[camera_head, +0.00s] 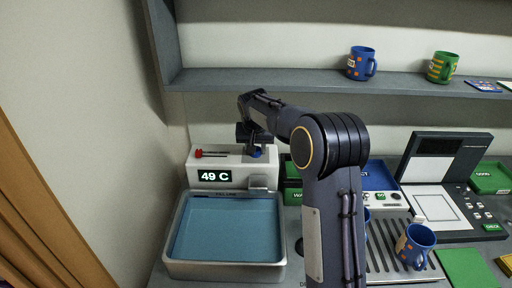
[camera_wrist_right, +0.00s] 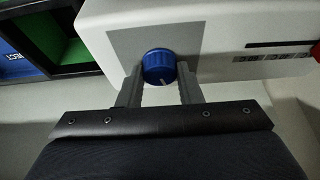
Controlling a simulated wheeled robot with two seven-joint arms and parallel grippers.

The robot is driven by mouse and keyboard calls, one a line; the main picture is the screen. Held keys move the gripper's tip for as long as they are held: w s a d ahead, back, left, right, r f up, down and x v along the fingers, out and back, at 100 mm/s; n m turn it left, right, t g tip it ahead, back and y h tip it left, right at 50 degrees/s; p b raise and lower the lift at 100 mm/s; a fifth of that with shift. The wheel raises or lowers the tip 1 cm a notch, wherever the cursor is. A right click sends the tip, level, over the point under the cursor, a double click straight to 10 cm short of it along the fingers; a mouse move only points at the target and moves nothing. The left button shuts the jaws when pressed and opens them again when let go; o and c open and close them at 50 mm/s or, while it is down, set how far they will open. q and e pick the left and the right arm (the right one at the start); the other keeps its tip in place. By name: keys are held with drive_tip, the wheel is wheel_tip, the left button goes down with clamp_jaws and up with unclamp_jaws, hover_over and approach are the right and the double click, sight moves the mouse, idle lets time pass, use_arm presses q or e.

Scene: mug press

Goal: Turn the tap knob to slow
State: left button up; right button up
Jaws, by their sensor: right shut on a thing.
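The blue tap knob (camera_wrist_right: 159,67) sits on the top of the white tap unit (camera_wrist_right: 215,40), with a small pale mark on its near side. My right gripper (camera_wrist_right: 160,82) has one finger on each side of the knob and is shut on it. In the head view the knob (camera_head: 256,152) shows just below my right gripper (camera_head: 254,138). The white tap unit (camera_head: 226,160) stands at the back of the basin, and its display reads 49 C. My left gripper is in neither view.
A basin of blue water (camera_head: 228,229) lies in front of the unit. A red slider (camera_head: 198,153) is on the unit's left. My right arm hides part of the counter. A blue mug (camera_head: 414,245) stands on the drip rack at right; two mugs stand on the shelf (camera_head: 290,82).

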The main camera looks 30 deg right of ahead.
drive_tip(key=shift+m+g+h, duration=0.3)
drive_tip(key=shift+m+h, duration=0.2)
drive_tip(key=shift+m, duration=1)
drive_tip(key=o, duration=1)
drive_tip(key=shift+a+r, duration=0.1)
drive_tip(key=v, duration=0.7)
drive_tip(key=shift+r+b, duration=0.35)
drive_tip(key=shift+b, duration=0.05)
